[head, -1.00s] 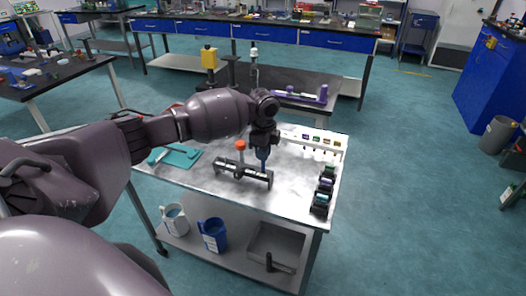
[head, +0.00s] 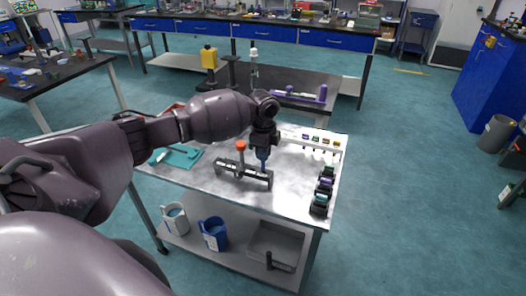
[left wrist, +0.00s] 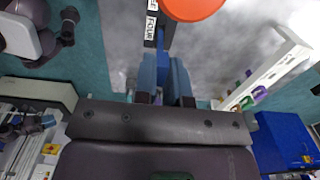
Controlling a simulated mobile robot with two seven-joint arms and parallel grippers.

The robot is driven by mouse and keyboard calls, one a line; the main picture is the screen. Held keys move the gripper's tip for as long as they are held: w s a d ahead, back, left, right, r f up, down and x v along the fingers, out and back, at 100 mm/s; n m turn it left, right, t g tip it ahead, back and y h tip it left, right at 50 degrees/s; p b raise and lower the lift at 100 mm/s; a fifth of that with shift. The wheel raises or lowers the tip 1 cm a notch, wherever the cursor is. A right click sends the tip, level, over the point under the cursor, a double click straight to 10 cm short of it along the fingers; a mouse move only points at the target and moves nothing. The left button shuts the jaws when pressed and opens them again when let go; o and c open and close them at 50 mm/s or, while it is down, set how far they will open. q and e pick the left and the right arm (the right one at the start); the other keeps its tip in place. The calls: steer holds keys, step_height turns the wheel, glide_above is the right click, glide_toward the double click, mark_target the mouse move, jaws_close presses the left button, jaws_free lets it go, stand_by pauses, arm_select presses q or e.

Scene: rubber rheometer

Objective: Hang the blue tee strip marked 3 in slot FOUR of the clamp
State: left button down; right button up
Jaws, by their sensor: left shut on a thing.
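The dark clamp bar (head: 243,173) lies on the metal table, with an orange knob (head: 240,145) standing up from it. My left gripper (head: 263,148) is shut on the blue tee strip (head: 264,162), which hangs down at the right part of the clamp. In the left wrist view the blue strip (left wrist: 165,45) shows between the gripper fingers, close beside the clamp's label FOUR (left wrist: 151,27). The orange knob (left wrist: 193,6) is just right of it. The strip's number is not visible, and I cannot tell whether it is seated in the slot. My right gripper is not in view.
A white rack (head: 337,145) with coloured tags stands at the table's back right. Several dark blocks (head: 322,192) line the right edge. A teal tray (head: 178,157) lies on the left. Two jugs and a grey bin (head: 275,240) are on the lower shelf.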

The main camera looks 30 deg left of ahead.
mark_target(263, 164)
arm_select(q)
steer(key=shift+f, duration=0.15)
steer(key=shift+f, duration=0.45)
steer(key=shift+f+b, duration=0.1)
steer(key=shift+b, duration=0.2)
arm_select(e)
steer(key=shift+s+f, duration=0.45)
arm_select(q)
steer(key=shift+f, duration=0.45)
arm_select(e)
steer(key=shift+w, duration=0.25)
arm_select(q)
steer(key=shift+f, duration=0.4)
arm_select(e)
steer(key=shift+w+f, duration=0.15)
arm_select(q)
steer(key=shift+f+b, duration=0.1)
steer(key=shift+b, duration=0.2)
steer(key=shift+f, duration=0.2)
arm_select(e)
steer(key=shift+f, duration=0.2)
